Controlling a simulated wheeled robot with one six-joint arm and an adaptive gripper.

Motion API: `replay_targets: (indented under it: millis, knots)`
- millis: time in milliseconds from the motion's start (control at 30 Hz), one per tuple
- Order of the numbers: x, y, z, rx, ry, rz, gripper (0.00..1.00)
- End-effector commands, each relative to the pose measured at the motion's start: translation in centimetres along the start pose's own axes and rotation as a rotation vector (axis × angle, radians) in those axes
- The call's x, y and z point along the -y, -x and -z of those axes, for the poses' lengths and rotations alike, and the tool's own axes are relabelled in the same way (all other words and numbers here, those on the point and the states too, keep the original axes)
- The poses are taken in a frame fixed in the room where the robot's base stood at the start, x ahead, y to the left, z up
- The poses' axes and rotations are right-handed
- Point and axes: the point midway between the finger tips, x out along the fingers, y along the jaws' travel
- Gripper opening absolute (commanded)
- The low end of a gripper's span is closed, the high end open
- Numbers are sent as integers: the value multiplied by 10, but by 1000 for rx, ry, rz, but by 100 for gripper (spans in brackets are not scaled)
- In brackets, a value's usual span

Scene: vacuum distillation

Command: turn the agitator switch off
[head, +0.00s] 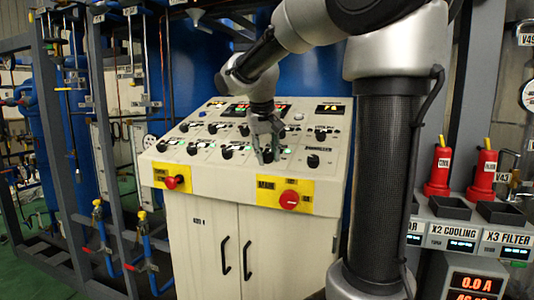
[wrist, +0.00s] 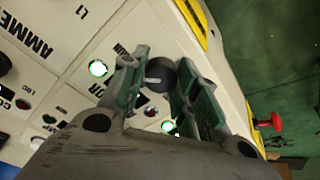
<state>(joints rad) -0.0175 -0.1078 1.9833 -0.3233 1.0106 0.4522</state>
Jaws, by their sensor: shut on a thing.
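The switch is a round black knob (wrist: 159,76) with a pale pointer mark, on the sloped cream control panel (head: 163,156). The label beside it is partly covered, so I cannot read its whole name. My gripper (head: 268,155) is at the panel's lower row in the head view. In the wrist view my gripper (wrist: 161,70) has its green-padded fingers on either side of the knob, shut on it. A lit green lamp (wrist: 168,127) is close to the knob.
Several other black knobs and lamps are close by on the panel, including a knob (head: 313,161) to the right. A red main switch (head: 289,199) on a yellow plate is below. A second red switch (head: 173,182) is at the left.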

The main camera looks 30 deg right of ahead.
Motion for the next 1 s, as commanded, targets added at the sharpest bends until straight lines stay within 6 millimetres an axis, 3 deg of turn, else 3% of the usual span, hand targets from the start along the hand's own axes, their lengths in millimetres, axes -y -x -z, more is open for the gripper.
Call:
replay_targets:
  millis: [600,1000]
  knots:
    - [1,0,0,21,549,20,7]
    - [1,0,0,28,739,25,7]
